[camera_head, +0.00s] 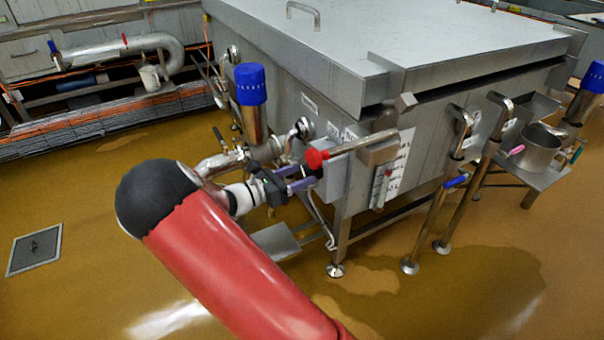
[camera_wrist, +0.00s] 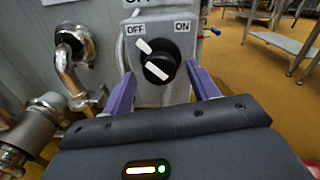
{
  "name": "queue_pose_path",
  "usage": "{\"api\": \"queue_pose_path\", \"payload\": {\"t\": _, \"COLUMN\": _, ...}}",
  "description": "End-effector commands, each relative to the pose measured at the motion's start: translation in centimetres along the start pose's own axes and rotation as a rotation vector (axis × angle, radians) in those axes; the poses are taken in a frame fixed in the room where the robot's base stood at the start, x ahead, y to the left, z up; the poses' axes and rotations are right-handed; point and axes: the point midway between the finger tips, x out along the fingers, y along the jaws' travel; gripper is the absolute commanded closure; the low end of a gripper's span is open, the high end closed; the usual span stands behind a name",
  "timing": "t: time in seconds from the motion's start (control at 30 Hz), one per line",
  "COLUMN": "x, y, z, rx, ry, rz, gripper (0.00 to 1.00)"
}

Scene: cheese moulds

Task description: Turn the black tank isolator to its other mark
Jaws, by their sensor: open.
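The black tank isolator (camera_wrist: 158,65) is a round knob with white marks on a grey box (camera_wrist: 178,32). Its white pointer is tilted up and left, towards the OFF label; the ON label is at the upper right. My gripper (camera_wrist: 159,70) is open, with one purple finger on each side of the knob. I cannot tell whether either finger touches it. In the head view my gripper (camera_head: 301,180) faces the left side of the box at the tank's near corner, and the knob is not discernible there.
The large steel tank (camera_head: 290,120) stands behind the box. Steel pipework (camera_wrist: 72,55) and a blue-capped valve (camera_head: 251,85) are close on the left. The wet floor (camera_head: 90,190) is open at left.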

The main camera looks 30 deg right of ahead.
Motion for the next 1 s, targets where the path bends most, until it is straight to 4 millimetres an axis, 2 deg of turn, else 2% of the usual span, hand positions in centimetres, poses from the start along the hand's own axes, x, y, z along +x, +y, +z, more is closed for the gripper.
{"api": "queue_pose_path", "payload": {"t": 0.17, "x": 1.38, "y": -0.04, "z": 0.00, "rx": 0.001, "ry": 0.001, "rz": -0.001, "gripper": 0.41}}
{"api": "queue_pose_path", "payload": {"t": 0.43, "x": 1.51, "y": -0.03, "z": -0.01, "rx": 0.002, "ry": 0.001, "rz": 0.000, "gripper": 0.41}}
{"api": "queue_pose_path", "payload": {"t": 0.77, "x": 1.47, "y": -0.02, "z": -0.01, "rx": 0.002, "ry": 0.002, "rz": 0.000, "gripper": 0.84}}
{"api": "queue_pose_path", "payload": {"t": 1.0, "x": 1.46, "y": 0.00, "z": -0.04, "rx": 0.018, "ry": 0.001, "rz": 0.000, "gripper": 0.85}}
